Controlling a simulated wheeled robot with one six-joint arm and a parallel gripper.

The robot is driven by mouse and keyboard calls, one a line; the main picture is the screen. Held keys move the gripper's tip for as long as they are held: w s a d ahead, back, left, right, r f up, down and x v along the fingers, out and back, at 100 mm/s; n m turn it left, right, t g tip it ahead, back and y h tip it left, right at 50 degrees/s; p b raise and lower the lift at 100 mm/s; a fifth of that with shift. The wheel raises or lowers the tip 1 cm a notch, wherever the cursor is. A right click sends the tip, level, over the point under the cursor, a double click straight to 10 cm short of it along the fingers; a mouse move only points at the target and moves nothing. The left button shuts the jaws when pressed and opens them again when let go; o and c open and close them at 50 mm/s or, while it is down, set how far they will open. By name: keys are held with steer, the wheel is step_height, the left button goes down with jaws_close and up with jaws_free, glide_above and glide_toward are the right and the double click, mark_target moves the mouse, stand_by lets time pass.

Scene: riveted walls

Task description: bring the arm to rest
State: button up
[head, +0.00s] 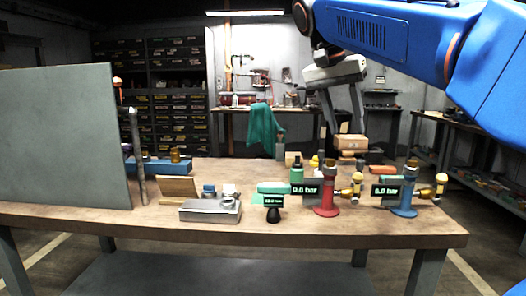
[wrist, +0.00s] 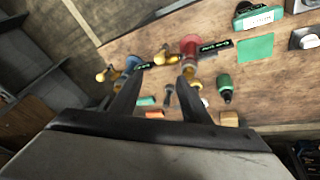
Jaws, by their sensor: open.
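My blue arm (head: 400,40) reaches in from the upper right of the head view. My gripper (head: 345,125) hangs from it with its fingers pointing down, above the back right part of the wooden workbench (head: 310,228). In the wrist view my gripper (wrist: 162,76) shows two dark fingers spread apart, with nothing held between them. The bench top and its small items lie beyond the fingertips, apart from them.
A red gauge stand (head: 326,195) and a blue one (head: 404,198) stand at the bench's right, with a green bottle (head: 297,172) nearby. A grey metal box (head: 209,211) sits at the front. A tall grey panel (head: 60,140) blocks the left. The front bench edge is mostly clear.

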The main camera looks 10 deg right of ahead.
steer(key=s+a+f+n+t+y, duration=0.1)
steer(key=s+f+n, duration=0.2)
steer(key=f, duration=0.9)
steer(key=s+a+f+n+t+y, duration=0.1)
steer(key=s+f+n, duration=0.2)
steer(key=s+f, duration=0.7)
steer(key=s+a+f+n+t+y, duration=0.1)
steer(key=s+f, duration=0.6)
steer(key=f, duration=0.8)
steer(key=shift+a+f+n+t+y, duration=0.35)
steer(key=shift+n+y, duration=0.25)
steer(key=shift+n, duration=0.6)
